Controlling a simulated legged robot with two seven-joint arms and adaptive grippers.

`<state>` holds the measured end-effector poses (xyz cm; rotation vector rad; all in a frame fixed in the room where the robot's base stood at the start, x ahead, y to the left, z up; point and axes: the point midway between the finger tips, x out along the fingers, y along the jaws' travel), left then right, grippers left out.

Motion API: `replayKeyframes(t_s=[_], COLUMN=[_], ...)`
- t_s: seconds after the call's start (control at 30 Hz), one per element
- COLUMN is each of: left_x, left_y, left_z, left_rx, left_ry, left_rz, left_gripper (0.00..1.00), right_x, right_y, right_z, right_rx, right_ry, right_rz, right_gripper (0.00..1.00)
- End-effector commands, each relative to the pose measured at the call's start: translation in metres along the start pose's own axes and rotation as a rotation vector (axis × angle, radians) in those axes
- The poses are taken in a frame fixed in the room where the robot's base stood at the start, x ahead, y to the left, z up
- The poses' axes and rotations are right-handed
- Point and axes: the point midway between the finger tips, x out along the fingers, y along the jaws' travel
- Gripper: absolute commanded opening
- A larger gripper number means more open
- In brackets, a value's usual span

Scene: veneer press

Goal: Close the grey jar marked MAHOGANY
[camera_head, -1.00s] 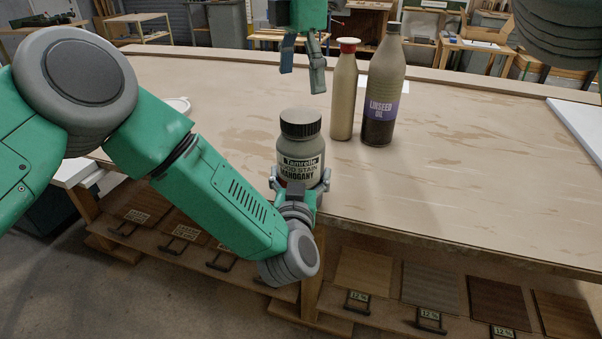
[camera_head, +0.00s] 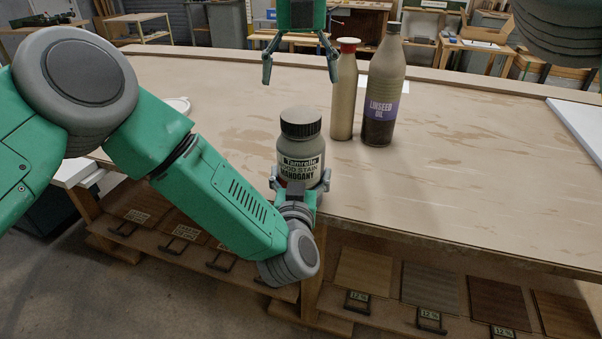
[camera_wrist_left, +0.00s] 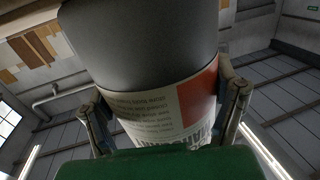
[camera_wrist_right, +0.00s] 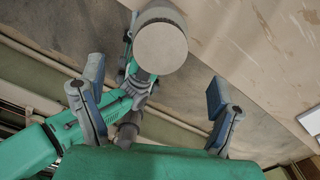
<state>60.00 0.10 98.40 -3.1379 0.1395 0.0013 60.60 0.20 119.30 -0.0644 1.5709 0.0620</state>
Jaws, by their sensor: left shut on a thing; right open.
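The grey jar (camera_head: 300,158) marked MAHOGANY stands upright at the table's front edge, with a black ribbed lid (camera_head: 301,122) on its top; whether the lid is tight cannot be told. My left gripper (camera_head: 297,188) is shut around the jar's lower body, and its fingers flank the label (camera_wrist_left: 170,105) in the left wrist view. My right gripper (camera_head: 300,78) is open and empty, pointing down above and apart from the lid. In the right wrist view, the lid's round top (camera_wrist_right: 161,45) shows beyond and between the open fingers (camera_wrist_right: 155,88).
A tan bottle with a red cap (camera_head: 344,95) and a linseed oil bottle (camera_head: 383,90) stand just behind and right of the jar. A white round item (camera_head: 178,104) lies behind my left arm. The table's right side (camera_head: 480,170) is mostly clear. Veneer samples (camera_head: 362,272) lie on a shelf below.

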Motion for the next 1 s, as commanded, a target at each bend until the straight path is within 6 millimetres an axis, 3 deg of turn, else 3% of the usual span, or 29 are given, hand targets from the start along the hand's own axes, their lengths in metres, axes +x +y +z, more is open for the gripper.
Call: replayKeyframes(t_s=[0.2,0.63,1.0], left_x=[0.000,0.000,0.000], left_y=[0.001,0.001,0.001], left_z=[0.000,0.000,0.000], left_rx=[-0.001,-0.001,-0.001], left_ry=[0.000,0.000,0.000], left_rz=[0.001,0.001,0.001], left_gripper=[0.01,0.01,0.01], right_x=[0.009,0.070,0.080], right_y=[0.000,-0.001,0.000], right_z=[0.000,-0.001,0.000], right_rx=[0.001,0.002,0.002], right_ry=[0.001,0.002,-0.001], right_rz=[-0.001,0.000,0.000], right_gripper=[0.84,0.84,0.84])
